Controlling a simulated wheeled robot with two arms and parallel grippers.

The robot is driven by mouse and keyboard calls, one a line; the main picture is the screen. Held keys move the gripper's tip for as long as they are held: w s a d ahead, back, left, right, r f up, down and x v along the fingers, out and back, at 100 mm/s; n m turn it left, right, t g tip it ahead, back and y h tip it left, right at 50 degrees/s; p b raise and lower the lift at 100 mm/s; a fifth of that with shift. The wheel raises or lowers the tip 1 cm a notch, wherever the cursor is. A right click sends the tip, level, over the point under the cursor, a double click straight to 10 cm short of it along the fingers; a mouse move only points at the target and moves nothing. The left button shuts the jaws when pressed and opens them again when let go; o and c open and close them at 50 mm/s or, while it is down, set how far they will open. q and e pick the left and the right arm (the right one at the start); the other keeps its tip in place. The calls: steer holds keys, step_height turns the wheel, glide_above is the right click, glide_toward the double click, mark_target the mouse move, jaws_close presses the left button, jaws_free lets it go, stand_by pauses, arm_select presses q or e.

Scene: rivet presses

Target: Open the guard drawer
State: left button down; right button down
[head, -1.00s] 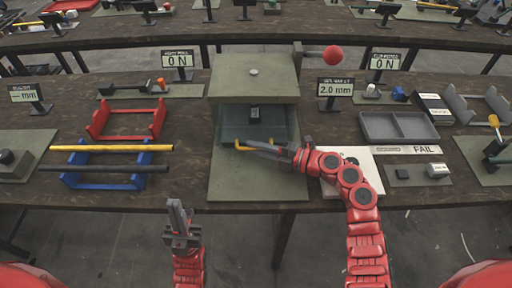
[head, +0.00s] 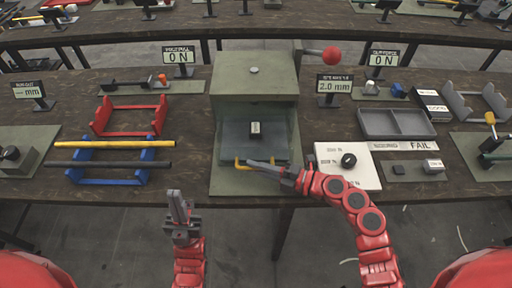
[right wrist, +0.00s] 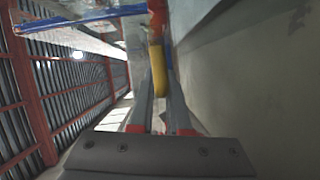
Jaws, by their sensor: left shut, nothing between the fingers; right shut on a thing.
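The press (head: 254,75) is a grey-green block on a green base plate. Its clear bluish guard drawer (head: 277,147) sticks out toward me from under the block. A small dark block with a light label (head: 255,129) shows in the drawer. The drawer's yellow handle (head: 240,163) is at its front edge. My right gripper (head: 262,165) is shut on the handle; in the right wrist view the yellow handle (right wrist: 157,70) lies between the fingers. My left gripper (head: 179,207) is shut and empty, in front of the table's edge, apart from the press.
A lever with a red ball (head: 332,54) rises right of the press. A white panel with a black knob (head: 347,180) lies beside my right arm. A blue rack (head: 105,181) with yellow and dark rods stands left. A grey divided tray (head: 396,124) is at the right.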

steer(key=s, duration=0.6)
steer(key=shift+s+p, duration=0.35)
steer(key=shift+p, duration=0.05)
steer(key=c, duration=0.9)
jaws_free()
steer(key=shift+w, duration=0.1)
